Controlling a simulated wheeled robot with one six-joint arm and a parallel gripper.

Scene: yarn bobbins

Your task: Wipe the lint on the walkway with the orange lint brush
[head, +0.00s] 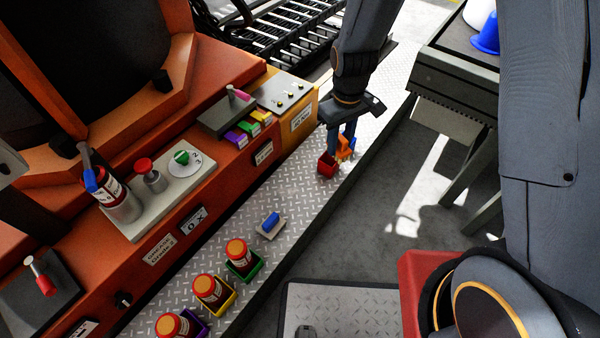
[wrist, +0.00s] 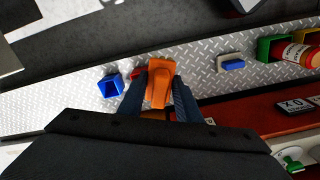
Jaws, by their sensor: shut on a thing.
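My gripper (head: 342,142) is shut on the orange lint brush (wrist: 160,82), low over the diamond-plate walkway (head: 303,205). The brush shows between my fingers in the wrist view, and a small part of it in the head view (head: 346,146). I cannot tell whether its underside touches the plate. A small red box (head: 327,164) is right beside the brush, partly hidden by it in the wrist view. I cannot make out any lint in either view.
A blue box (wrist: 110,86) stands near the brush. A blue-handled block (head: 271,224) lies on the walkway. Green (head: 244,267), yellow (head: 214,298) and purple boxes hold bobbins nearer me. The orange machine (head: 240,165) borders the walkway's left; a dark table (head: 455,85) stands right.

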